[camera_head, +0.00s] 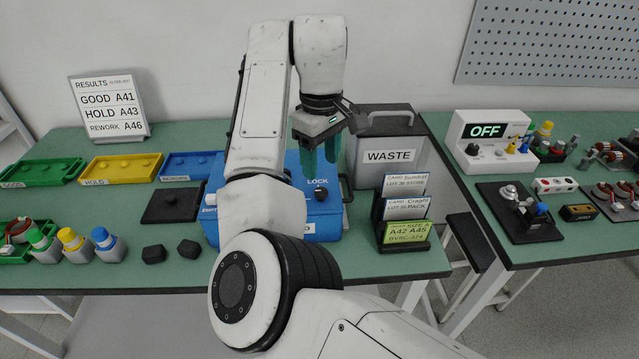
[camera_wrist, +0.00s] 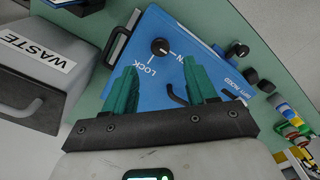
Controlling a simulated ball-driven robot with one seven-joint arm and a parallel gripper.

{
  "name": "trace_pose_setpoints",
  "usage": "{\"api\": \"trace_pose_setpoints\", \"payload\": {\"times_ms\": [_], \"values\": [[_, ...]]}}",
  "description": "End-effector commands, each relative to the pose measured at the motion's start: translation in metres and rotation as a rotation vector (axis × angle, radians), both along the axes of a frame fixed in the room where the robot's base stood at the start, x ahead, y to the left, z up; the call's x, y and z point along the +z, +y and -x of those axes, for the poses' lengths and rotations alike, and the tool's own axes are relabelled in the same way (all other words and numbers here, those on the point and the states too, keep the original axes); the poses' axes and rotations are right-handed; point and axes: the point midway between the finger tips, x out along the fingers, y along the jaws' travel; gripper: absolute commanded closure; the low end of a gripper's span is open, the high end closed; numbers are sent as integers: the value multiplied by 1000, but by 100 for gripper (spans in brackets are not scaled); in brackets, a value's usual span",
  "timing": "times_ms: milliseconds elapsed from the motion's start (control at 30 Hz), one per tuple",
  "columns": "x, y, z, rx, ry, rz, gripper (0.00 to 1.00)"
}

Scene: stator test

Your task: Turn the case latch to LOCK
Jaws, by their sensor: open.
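The blue case (camera_head: 327,228) stands on the green bench, partly hidden behind my arm. Its black round latch knob (camera_head: 319,193) sits just below the white LOCK label on its face. In the wrist view the latch knob (camera_wrist: 159,47) has a small light mark, but I cannot tell clearly where it points. The LOCK label also shows there, between the fingers. My gripper (camera_head: 319,160) has teal fingers, spread apart and empty, above the knob and apart from it. In the wrist view my gripper (camera_wrist: 158,76) points toward the knob, which lies past the fingertips.
A grey WASTE bin (camera_head: 389,158) stands behind the case at right. A black card rack (camera_head: 405,215) is right of the case. Left are a black plate (camera_head: 172,204), coloured trays and several capped bottles. A second bench with an OFF-display instrument (camera_head: 490,140) is at right.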

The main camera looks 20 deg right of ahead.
Motion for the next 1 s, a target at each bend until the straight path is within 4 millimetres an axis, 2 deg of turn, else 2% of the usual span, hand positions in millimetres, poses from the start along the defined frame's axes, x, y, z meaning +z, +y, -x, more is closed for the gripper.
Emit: {"api": "trace_pose_setpoints", "payload": {"times_ms": [33, 200, 400, 800, 1000], "values": [[-12, 0, 1, 0, 4, 2, 43], [-40, 1, 1, 1, 3, -1, 43], [-61, 0, 0, 1, 1, 0, 43], [-68, 0, 0, 0, 0, 0, 43], [-68, 0, 0, 0, 0, 0, 63]]}}
